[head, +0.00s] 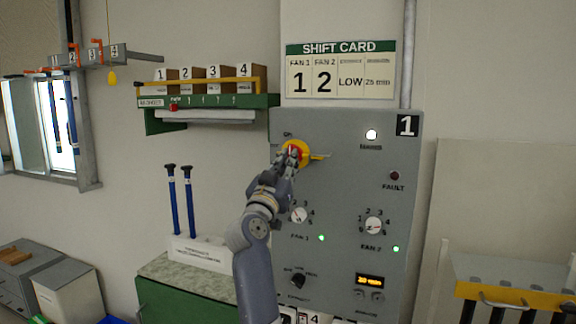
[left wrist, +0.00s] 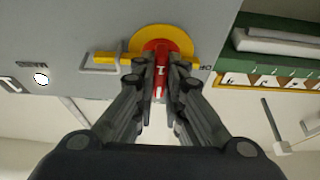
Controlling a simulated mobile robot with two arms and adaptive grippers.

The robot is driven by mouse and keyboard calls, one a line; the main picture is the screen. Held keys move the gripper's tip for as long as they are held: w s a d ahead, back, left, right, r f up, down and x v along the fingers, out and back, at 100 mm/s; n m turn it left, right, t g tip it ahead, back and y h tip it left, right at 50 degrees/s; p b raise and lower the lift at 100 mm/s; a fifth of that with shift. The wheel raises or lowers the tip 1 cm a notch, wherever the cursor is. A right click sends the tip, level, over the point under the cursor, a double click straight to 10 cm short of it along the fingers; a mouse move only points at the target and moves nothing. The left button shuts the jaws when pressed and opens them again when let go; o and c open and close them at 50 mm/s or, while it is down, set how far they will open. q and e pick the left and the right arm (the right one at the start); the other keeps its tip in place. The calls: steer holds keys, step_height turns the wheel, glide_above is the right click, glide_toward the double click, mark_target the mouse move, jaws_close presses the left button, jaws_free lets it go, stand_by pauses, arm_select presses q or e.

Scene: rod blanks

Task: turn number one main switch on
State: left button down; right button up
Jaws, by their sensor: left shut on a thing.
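The number one panel (head: 345,190) is a grey box on the wall, marked with a black "1" sign (head: 407,125). Its main switch is a red handle (head: 294,151) on a yellow round plate (head: 304,160), near the panel's upper left. In the left wrist view the red handle (left wrist: 160,88) sits between my fingers, in front of the yellow plate (left wrist: 180,38). My left gripper (head: 291,160) is shut on the red handle; it also shows in the left wrist view (left wrist: 160,100). The fingers hide part of the handle and plate. My right gripper is not in view.
Below the switch are the fan 1 dial (head: 299,215), the fan 2 dial (head: 374,226) and a lit amber display (head: 370,281). A white lamp (head: 371,135) glows at the upper right. A green shelf (head: 205,105) hangs left; blue rods (head: 189,205) stand below it.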

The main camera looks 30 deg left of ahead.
arm_select(q)
steer(key=shift+r, duration=0.1)
steer(key=c, duration=1.7)
jaws_free()
steer(key=shift+o, duration=0.2)
steer(key=shift+s, duration=0.1)
steer(key=v, duration=1.2)
